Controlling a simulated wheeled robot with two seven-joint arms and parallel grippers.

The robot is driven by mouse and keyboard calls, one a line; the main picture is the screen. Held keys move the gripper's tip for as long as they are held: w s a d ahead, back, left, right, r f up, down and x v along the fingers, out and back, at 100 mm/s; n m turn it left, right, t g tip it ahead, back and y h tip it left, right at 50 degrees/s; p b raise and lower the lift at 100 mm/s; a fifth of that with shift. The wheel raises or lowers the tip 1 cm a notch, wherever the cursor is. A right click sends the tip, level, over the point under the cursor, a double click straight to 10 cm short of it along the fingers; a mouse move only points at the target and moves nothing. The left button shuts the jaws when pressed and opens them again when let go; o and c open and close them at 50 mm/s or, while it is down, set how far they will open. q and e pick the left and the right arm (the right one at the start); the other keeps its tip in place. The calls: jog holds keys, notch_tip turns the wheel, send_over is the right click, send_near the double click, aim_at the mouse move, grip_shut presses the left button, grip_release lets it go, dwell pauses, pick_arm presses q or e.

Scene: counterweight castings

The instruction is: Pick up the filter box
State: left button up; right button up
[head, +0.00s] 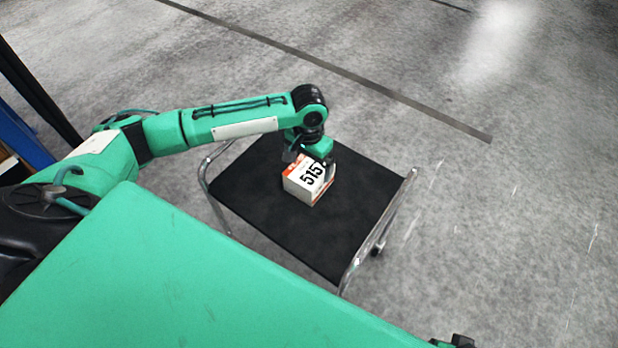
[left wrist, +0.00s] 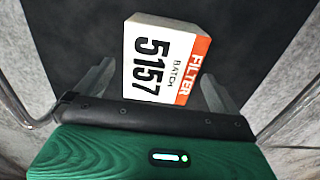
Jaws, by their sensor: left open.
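The filter box (head: 308,182) is white with a red-orange band and the number 5157. It rests on the black top of a cart (head: 262,205) in the head view. In the left wrist view the filter box (left wrist: 160,62) shows its label with FILTER and BATCH, lying slightly turned. My left gripper (head: 312,162) is above the box, pointing down and partly covering it. In the left wrist view its open fingers (left wrist: 155,85) stand on either side of the box. Whether they touch it cannot be told. My right gripper is not clearly visible.
The cart has chrome tube handles (head: 378,230) at both ends and a wheel at the right. The rest of its black top is bare. Grey floor with a dark strip (head: 380,88) lies beyond. A blue upright (head: 22,135) stands at the far left.

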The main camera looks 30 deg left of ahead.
aim_at(309, 168)
pick_arm(q)
jog(key=shift+w+a+f+b, duration=0.1)
jog(key=shift+f+b, duration=0.1)
jog(key=shift+f, duration=0.75)
jog(key=shift+w+d+f+b, duration=0.1)
jog(key=shift+f+b, duration=0.1)
jog(key=shift+f, duration=0.8)
jog(key=shift+w+a+f+b, duration=0.1)
jog(key=shift+f+b, duration=0.1)
jog(key=shift+f, duration=0.75)
pick_arm(e)
jog(key=shift+v, duration=1.45)
jog(key=shift+w, duration=0.15)
pick_arm(q)
jog(key=c, duration=0.9)
jog(key=shift+o, duration=0.2)
jog(key=shift+r, duration=0.1)
